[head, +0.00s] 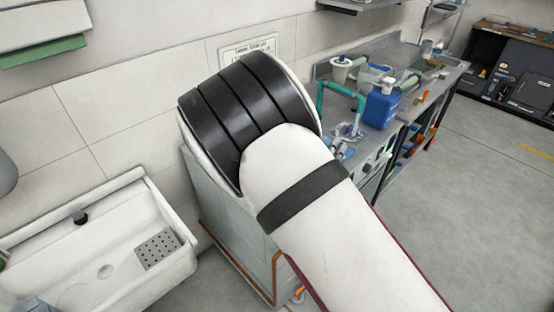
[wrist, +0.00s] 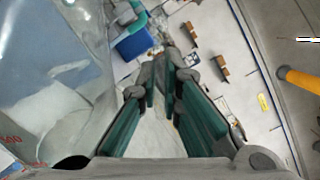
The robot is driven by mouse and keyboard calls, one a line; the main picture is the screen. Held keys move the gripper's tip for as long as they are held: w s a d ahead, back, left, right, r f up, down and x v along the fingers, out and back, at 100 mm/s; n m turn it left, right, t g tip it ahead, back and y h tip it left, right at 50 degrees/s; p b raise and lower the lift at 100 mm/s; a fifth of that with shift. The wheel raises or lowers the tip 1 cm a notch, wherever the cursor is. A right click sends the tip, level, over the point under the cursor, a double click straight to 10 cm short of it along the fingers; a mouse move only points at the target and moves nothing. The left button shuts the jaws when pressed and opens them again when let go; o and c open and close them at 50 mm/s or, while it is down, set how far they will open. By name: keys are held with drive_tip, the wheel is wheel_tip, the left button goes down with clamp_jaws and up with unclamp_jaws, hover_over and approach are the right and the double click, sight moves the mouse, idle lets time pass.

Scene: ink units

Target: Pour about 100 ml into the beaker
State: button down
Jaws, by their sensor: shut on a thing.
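A large clear vessel with red graduation marks (wrist: 60,95) fills the left of the wrist view, close to the camera and cut off by the frame. My gripper (wrist: 163,75) is beside it, its green-padded fingers closed in toward each other. It appears shut on this vessel, though the gripped part is hard to make out. I cannot tell how much liquid is inside. In the head view my white arm covers the middle and hides the gripper and the vessel. I cannot make out the beaker for certain in either view.
A bench (head: 408,62) runs along the wall at the right, with a blue container (head: 382,106), a green pipe-like fixture (head: 341,88) and small items. The blue container also shows in the wrist view (wrist: 134,43). A white sink (head: 110,255) stands lower left. Floor at the right is clear.

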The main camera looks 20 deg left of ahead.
drive_tip(key=shift+w+a+r+n+p, duration=0.1)
drive_tip(key=shift+a+r+n+p, duration=0.1)
drive_tip(key=shift+a+r+n, duration=0.6)
drive_tip(key=shift+w+a+r+n+p, duration=0.1)
drive_tip(key=shift+a+r+n+p, duration=0.1)
drive_tip(key=shift+a+r+n, duration=0.55)
drive_tip(key=shift+d+r, duration=0.15)
drive_tip(key=shift+w+a+r+n, duration=0.1)
drive_tip(key=shift+a+r+n, duration=0.25)
drive_tip(key=shift+a, duration=0.35)
drive_tip(key=shift+w+a+r+n, duration=0.1)
drive_tip(key=shift+a+r+n, duration=0.15)
drive_tip(key=shift+a, duration=0.4)
idle(1.1)
drive_tip(key=d+f+m, duration=0.2)
drive_tip(key=d, duration=0.1)
drive_tip(key=d+f+m, duration=0.1)
drive_tip(key=d, duration=0.1)
drive_tip(key=shift+s+f+b, duration=0.2)
drive_tip(key=shift+f+b, duration=0.15)
drive_tip(key=shift+s+d+f+m, duration=0.2)
drive_tip(key=shift+d+f+m, duration=0.4)
drive_tip(key=shift+f+m, duration=0.35)
idle(0.9)
